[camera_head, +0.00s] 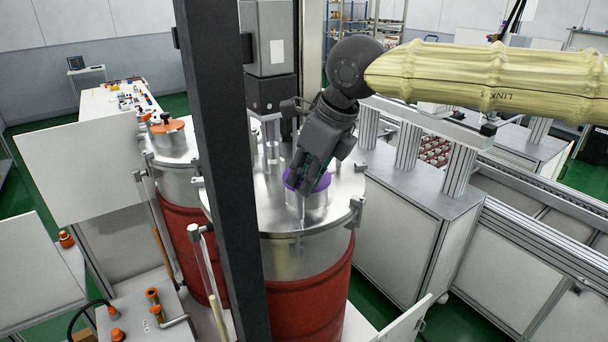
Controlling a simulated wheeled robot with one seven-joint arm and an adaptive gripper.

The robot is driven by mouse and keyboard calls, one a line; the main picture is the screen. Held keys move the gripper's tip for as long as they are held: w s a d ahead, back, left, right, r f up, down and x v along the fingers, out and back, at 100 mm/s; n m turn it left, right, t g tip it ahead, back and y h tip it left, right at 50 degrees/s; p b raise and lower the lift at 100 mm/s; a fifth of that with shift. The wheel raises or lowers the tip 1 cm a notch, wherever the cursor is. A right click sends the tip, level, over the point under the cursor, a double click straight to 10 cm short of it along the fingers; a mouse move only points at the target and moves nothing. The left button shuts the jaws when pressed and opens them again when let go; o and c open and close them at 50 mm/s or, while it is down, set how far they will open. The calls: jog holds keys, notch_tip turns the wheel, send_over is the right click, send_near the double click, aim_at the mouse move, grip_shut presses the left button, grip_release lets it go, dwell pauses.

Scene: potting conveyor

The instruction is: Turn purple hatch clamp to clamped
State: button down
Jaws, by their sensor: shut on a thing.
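The purple hatch clamp (322,182) sits as a ring at the top of a short metal neck on the lid of the nearer red drum. My gripper (300,182) reaches down onto it from above, tilted to the left. It is shut on the clamp at its left-front side. My gripper covers much of the clamp, so its lever and its turned position cannot be made out. The metal hatch neck (309,199) shows below the purple ring.
The nearer drum's metal lid (268,216) has fittings at its rim. A dark upright post (225,170) stands in front, left of my gripper. A grey motor unit (268,40) rises behind. A second drum with an orange hatch (167,126) stands left. A grey cabinet (400,230) stands right.

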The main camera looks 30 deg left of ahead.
jog(key=shift+w+n+g, duration=0.2)
jog(key=shift+n+g, duration=0.5)
jog(key=shift+n, duration=1.2)
jog(key=c, duration=1.5)
grip_release()
jog(key=shift+c, duration=0.2)
jog(key=shift+h, duration=0.3)
jog(key=v, duration=1.2)
jog(key=shift+w+d, duration=0.1)
